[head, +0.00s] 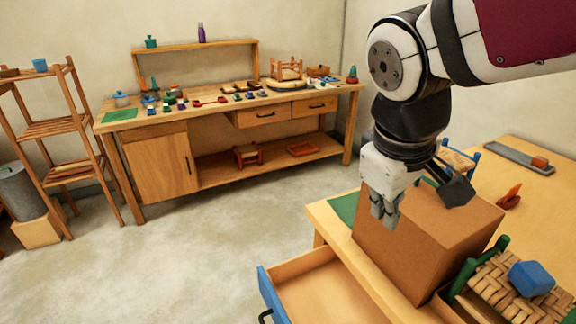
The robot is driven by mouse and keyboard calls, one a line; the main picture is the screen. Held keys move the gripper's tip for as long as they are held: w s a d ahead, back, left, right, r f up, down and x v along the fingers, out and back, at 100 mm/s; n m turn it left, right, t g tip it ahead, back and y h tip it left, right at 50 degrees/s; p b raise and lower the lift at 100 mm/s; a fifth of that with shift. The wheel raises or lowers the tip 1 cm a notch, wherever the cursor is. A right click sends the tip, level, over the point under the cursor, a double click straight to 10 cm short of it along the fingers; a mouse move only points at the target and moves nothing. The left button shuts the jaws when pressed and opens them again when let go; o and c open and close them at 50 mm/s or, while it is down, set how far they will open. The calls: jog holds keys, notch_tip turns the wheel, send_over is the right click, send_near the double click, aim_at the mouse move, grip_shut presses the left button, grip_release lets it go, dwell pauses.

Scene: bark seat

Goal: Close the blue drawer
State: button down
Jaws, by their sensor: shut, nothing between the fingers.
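The blue drawer (272,297) is pulled out from under the near wooden table at the bottom of the head view. Its blue front has a dark handle (265,316), and its pale wooden inside looks empty where it shows. The picture's bottom edge cuts off part of the drawer. My gripper (385,217) is shut and empty, pointing down in front of a large brown box on the table. It appears higher than the drawer and to its right, apart from it.
The brown box (425,240) stands on the near table (526,214), close to my gripper. A woven seat (500,285) with a blue block (531,278) is at the lower right. A workbench (220,111) and shelf (47,128) stand behind. The floor (215,245) left of the drawer is clear.

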jog(key=w+a+f+n+g+h+b, duration=0.15)
jog(key=w+a+f+n+b, duration=0.65)
jog(key=a+f, duration=0.95)
jog(key=w+a+f+n+b, duration=0.15)
jog(key=a+f+n, duration=0.25)
jog(key=a+f, duration=0.45)
jog(key=a+f+n+b, duration=0.2)
jog(key=a+f+n, duration=0.35)
jog(key=f, duration=0.65)
jog(key=w+d+f+p, duration=0.1)
jog(key=w+d+f, duration=0.2)
jog(key=d+f, duration=0.3)
notch_tip(320, 180, down, 4)
jog(key=shift+w+r+m+h, duration=0.15)
jog(key=shift+r+m+h, duration=0.05)
jog(key=shift+m+h, duration=0.15)
jog(key=shift+d+t, duration=0.1)
jog(key=shift+t, duration=0.15)
jog(key=b, duration=0.3)
send_over(330, 276)
jog(key=shift+w, duration=0.1)
